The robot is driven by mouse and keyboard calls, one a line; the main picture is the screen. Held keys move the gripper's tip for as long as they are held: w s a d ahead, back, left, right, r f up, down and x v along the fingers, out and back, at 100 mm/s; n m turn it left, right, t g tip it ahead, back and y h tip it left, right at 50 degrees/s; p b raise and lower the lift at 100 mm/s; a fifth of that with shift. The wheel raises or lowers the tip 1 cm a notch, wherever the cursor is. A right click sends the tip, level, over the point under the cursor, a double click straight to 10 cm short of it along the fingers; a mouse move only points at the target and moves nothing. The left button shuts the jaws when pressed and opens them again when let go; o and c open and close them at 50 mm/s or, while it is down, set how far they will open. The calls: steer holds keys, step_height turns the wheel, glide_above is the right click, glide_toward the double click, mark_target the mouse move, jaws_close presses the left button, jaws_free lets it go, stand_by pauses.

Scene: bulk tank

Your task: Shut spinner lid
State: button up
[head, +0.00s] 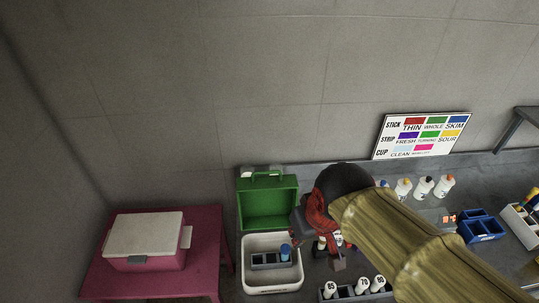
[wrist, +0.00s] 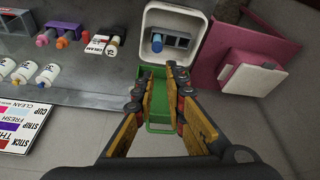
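The spinner appears to be the white rounded tub (head: 271,286) with a green lid (head: 267,207). The lid stands open and upright behind the tub, with a handle on its top edge. A grey rack (head: 268,262) with a blue-capped piece sits in the tub. In the wrist view the tub (wrist: 148,15) is at top centre and the green lid (wrist: 160,127) shows between and beyond my fingers. My gripper (wrist: 162,72) is open, with a clear gap between the fingertips. In the head view my gripper (head: 329,250) is just right of the tub, partly hidden by my arm.
A pink cooler with a white lid (head: 145,234) sits on a pink table (head: 205,270) at left. Several bottles (head: 424,187), a blue bin (head: 481,226) and a bottle rack (head: 357,293) stand on the counter at right. A colour-coded sign (head: 422,136) leans on the wall.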

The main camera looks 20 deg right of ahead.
steer(key=shift+g, duration=0.7)
steer(key=w+r+p, duration=0.1)
steer(key=w+p, duration=0.1)
steer(key=w, duration=0.1)
steer(key=w+r+p, duration=0.1)
steer(key=w+p, duration=0.1)
steer(key=w, duration=0.1)
steer(key=w+d+r+p, duration=0.1)
steer(key=w+p, duration=0.1)
steer(key=w, duration=0.1)
steer(key=shift+w+r, duration=0.15)
steer(key=shift+r, duration=0.25)
jaws_close()
steer(key=w+d+r+m+t+h+p, duration=0.1)
steer(key=w+m+t+p, duration=0.3)
steer(key=w, duration=1.6)
steer(key=shift+w+d+f+n+g+p, duration=0.1)
steer(key=shift+f+n+g+p, duration=0.2)
steer(key=shift+f, duration=1.2)
steer(key=shift+w+f+n+g+p, duration=0.15)
steer(key=shift+f+g+p, duration=0.25)
steer(key=shift+f, duration=1.1)
steer(key=shift+s+d+f+n+g+p, duration=0.1)
steer(key=shift+f+n+g+p, duration=0.25)
steer(key=shift+f, duration=1.15)
steer(key=shift+a+b, duration=0.1)
steer(key=shift+b, duration=0.35)
